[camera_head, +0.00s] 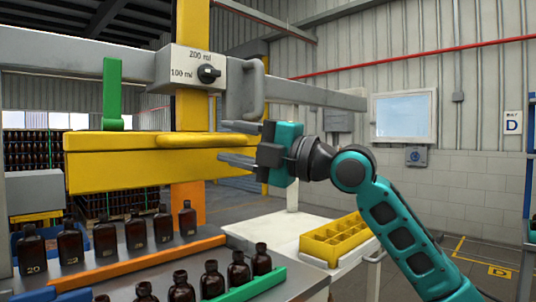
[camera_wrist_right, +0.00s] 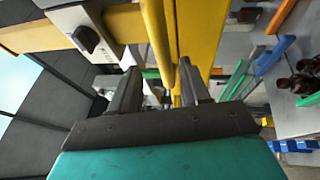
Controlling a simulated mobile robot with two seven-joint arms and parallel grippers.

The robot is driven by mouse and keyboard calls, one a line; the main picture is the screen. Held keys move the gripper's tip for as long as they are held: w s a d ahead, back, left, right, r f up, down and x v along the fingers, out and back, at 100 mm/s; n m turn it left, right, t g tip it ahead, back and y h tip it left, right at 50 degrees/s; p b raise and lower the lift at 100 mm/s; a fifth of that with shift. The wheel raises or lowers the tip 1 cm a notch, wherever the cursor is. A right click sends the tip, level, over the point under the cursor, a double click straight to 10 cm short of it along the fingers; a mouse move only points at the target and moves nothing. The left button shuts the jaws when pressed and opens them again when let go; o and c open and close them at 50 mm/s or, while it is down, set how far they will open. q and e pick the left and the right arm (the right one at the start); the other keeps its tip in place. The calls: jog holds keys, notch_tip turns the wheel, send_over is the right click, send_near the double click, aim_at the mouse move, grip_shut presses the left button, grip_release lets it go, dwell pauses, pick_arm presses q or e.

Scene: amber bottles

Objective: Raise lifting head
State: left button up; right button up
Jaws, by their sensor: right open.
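The yellow lifting head (camera_head: 150,170) is a long box at the left, in front of a yellow column (camera_head: 192,110). A rounded yellow handle bar (camera_head: 150,142) runs along its upper front. My right gripper (camera_head: 236,144) is open at the right end of this bar, with one finger above and one below it. In the right wrist view, the yellow bar (camera_wrist_right: 158,30) extends into the gap between the two open fingers (camera_wrist_right: 160,75). Whether the fingers touch it, I cannot tell. My left gripper is not in view.
A grey beam carries a dial box (camera_head: 198,70) marked 100 ml and 200 ml, and a grey handle (camera_head: 245,90). A yellow divided crate (camera_head: 335,240) sits at the right.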

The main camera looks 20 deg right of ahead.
jog(key=b+v, duration=0.1)
jog(key=v, duration=0.6)
jog(key=shift+s+d+b, duration=0.2)
jog(key=shift+s+b, duration=0.1)
jog(key=shift+s, duration=0.05)
